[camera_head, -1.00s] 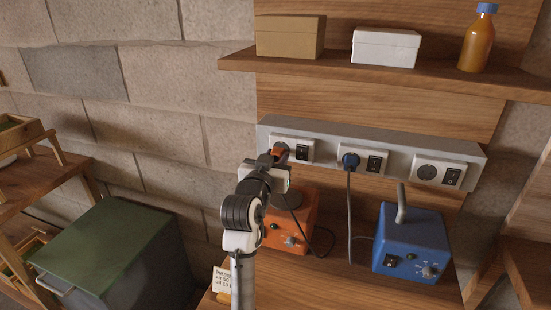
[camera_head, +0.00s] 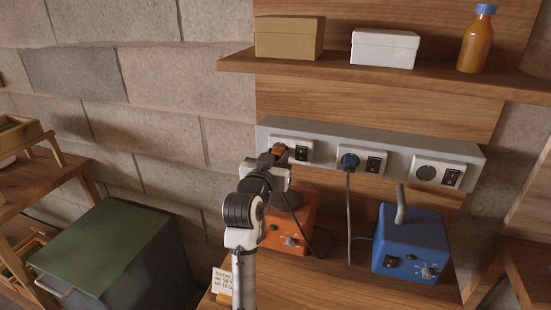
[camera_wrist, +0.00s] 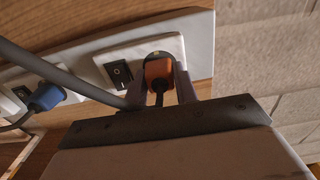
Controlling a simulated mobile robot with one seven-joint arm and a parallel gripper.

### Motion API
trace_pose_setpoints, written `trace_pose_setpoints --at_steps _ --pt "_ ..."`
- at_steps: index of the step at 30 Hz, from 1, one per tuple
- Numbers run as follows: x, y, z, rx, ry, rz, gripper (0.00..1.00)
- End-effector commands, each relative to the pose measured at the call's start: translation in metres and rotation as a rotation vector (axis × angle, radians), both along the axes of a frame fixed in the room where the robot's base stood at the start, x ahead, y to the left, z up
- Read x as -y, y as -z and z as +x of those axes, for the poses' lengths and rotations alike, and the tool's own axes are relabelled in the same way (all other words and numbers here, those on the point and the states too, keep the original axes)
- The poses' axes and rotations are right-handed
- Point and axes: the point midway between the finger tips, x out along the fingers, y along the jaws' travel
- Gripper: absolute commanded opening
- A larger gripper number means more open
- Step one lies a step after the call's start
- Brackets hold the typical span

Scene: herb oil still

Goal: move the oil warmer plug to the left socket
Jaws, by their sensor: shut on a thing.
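My gripper (camera_wrist: 163,88) is shut on an orange plug (camera_wrist: 158,70) with a dark cord, at the left socket (camera_wrist: 140,58) of the wall strip. In the head view my gripper (camera_head: 279,157) hides most of that plug and part of the left socket plate (camera_head: 303,151). The plug is up against the socket face; I cannot tell how deep it sits. A blue plug (camera_head: 349,162) with a grey cord is in the middle socket; it also shows in the wrist view (camera_wrist: 46,97). The right socket (camera_head: 427,173) is empty.
An orange box (camera_head: 290,233) with a dial and a blue box (camera_head: 411,243) stand on the bench under the strip. The grey cord hangs beside my gripper. A shelf above holds a tan box (camera_head: 290,38), a white box (camera_head: 385,48) and a bottle (camera_head: 475,42).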

Motion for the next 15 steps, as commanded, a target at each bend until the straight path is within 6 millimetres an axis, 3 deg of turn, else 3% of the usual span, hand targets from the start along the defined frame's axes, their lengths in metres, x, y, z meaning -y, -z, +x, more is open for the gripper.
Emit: trace_pose_setpoints --at_steps 3,4,9,15 --pt "0.0009 -0.0001 0.0025 0.0 0.0 0.0 0.0" --pt "0.0009 0.0 0.0028 0.0 0.0 0.0 0.3" --pt "0.0007 -0.0001 0.0025 0.0 0.0 0.0 0.53" --pt "0.0007 -0.0001 0.0024 0.0 0.0 0.0 0.55"
